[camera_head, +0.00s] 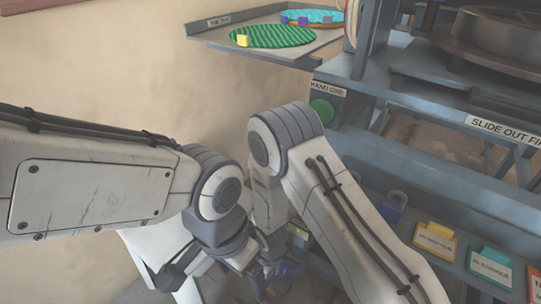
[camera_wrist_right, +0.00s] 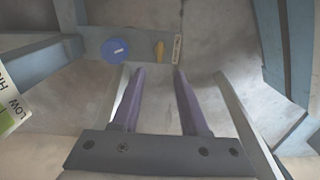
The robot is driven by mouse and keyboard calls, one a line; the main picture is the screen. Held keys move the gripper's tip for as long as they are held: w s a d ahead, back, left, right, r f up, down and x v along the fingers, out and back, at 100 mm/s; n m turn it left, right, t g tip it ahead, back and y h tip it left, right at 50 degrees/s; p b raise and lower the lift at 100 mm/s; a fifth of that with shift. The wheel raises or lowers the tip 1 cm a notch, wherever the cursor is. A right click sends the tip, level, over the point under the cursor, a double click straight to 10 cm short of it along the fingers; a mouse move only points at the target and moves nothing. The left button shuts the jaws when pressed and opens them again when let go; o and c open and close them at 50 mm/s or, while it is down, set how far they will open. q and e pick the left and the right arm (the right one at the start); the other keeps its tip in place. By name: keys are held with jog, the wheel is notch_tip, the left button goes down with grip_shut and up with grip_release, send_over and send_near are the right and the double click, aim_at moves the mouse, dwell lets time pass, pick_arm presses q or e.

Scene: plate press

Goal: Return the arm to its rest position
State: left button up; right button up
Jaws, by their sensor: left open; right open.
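Both of my arms show in the head view, bent downward and close together at the lower centre. My left gripper (camera_head: 182,268) hangs at the bottom, partly hidden by its own wrist. My right gripper is crowded behind the arm links there, and its fingers are hard to make out. In the right wrist view, my right gripper (camera_wrist_right: 160,75) is open, with two purple-grey fingers apart and nothing between them. Beyond its fingertips is a grey bar with a blue round dial (camera_wrist_right: 115,50) and a yellow knob (camera_wrist_right: 160,50). The fingers look apart from both.
A blue-grey press frame (camera_head: 345,75) with a green button (camera_head: 322,110) stands right of my right elbow. A ledge with padlocks (camera_head: 391,205) and coloured tags (camera_head: 434,238) runs low right. A side shelf (camera_head: 225,35) holds a green striped disc (camera_head: 285,37) and small blocks.

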notch_tip(320, 180, up, 23)
jog(key=s+m+p, duration=0.2)
jog(key=p, duration=0.2)
jog(key=s+d+r+m+y+p, duration=0.1)
jog(key=s+d+r+p, duration=0.1)
jog(key=s+r, duration=0.5)
jog(key=s+d+r+p, duration=0.1)
jog(key=s+d+r, duration=0.3)
jog(key=r, duration=0.5)
notch_tip(320, 180, up, 38)
jog(key=a+p, duration=0.1)
jog(key=p, duration=3.7)
jog(key=shift+s+a, duration=0.15)
jog(key=shift+s, duration=0.3)
